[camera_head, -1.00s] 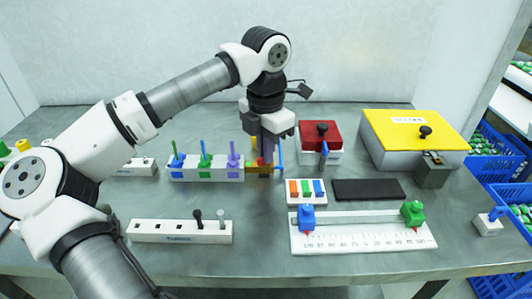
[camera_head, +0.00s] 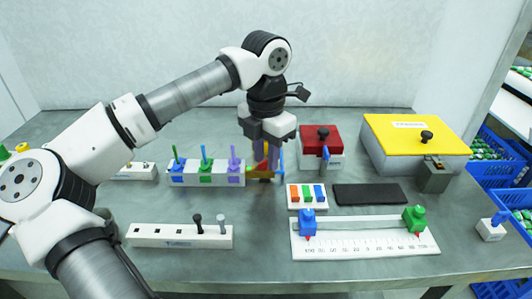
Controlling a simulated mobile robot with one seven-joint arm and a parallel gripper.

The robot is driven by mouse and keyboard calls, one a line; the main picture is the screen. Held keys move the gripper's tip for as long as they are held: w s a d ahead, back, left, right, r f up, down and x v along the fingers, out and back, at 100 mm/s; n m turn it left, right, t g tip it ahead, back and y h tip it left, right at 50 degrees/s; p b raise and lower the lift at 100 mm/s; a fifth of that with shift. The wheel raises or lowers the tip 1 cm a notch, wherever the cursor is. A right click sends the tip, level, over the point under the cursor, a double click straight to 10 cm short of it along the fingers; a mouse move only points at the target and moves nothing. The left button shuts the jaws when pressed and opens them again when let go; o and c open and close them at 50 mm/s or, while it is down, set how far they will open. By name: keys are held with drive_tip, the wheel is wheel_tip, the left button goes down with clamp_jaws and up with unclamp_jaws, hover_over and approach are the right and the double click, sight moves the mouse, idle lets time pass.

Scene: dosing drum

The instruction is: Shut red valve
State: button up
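A small red part (camera_head: 259,167), apparently the red valve's handle, shows just below my gripper (camera_head: 267,165), at the right end of the white block with coloured posts. The gripper points straight down, and its fingers reach the red part. A brown-yellow piece sits under the fingers, and a thin blue upright part (camera_head: 281,160) stands just right of them. The fingers hide most of the valve. I cannot tell whether they grip the handle or only stand around it.
The white block (camera_head: 207,181) carries green, blue and purple posts close left of the gripper. A red-lidded box (camera_head: 320,139) and a yellow-lidded box (camera_head: 415,140) stand to the right. A slider scale (camera_head: 365,243) and a block with levers (camera_head: 180,235) lie in front.

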sight(263, 162)
wheel_tip(263, 162, up, 14)
drive_tip(key=shift+p, duration=0.3)
idle(0.3)
drive_tip(key=f+p, duration=0.4)
drive_tip(key=p, duration=0.2)
drive_tip(key=f+p, duration=0.5)
drive_tip(key=p, duration=0.1)
drive_tip(key=f+p, duration=0.5)
drive_tip(key=p, duration=0.2)
drive_tip(key=shift+s+a, duration=0.3)
drive_tip(key=shift+s, duration=0.05)
clamp_jaws()
